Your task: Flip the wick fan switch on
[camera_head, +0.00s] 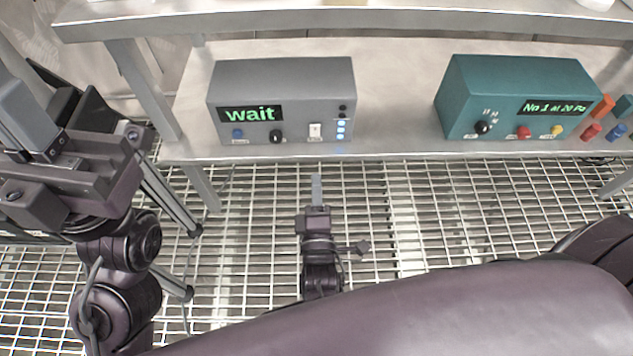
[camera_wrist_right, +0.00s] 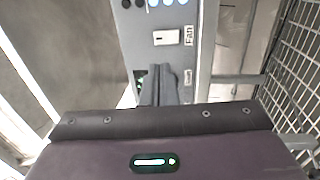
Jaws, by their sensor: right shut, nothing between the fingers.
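The wick fan switch (camera_head: 315,130) is a small white rocker on the front of a grey box (camera_head: 285,80) whose green display reads "wait". In the right wrist view the switch (camera_wrist_right: 166,37) sits beside the label "Fan". My right gripper (camera_head: 317,178) is shut and empty, below the shelf's front edge in the head view and in line with the switch. In the right wrist view its fingertips (camera_wrist_right: 158,70) point towards the panel, apart from the switch in the picture. My left gripper (camera_head: 75,165) is at the far left; its finger opening is unclear.
The box stands on a steel shelf (camera_head: 390,150). A teal box (camera_head: 515,95) with knobs stands to the right, with red and blue parts beside it. An upper shelf (camera_head: 330,17) runs above. Grating (camera_head: 440,215) lies below.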

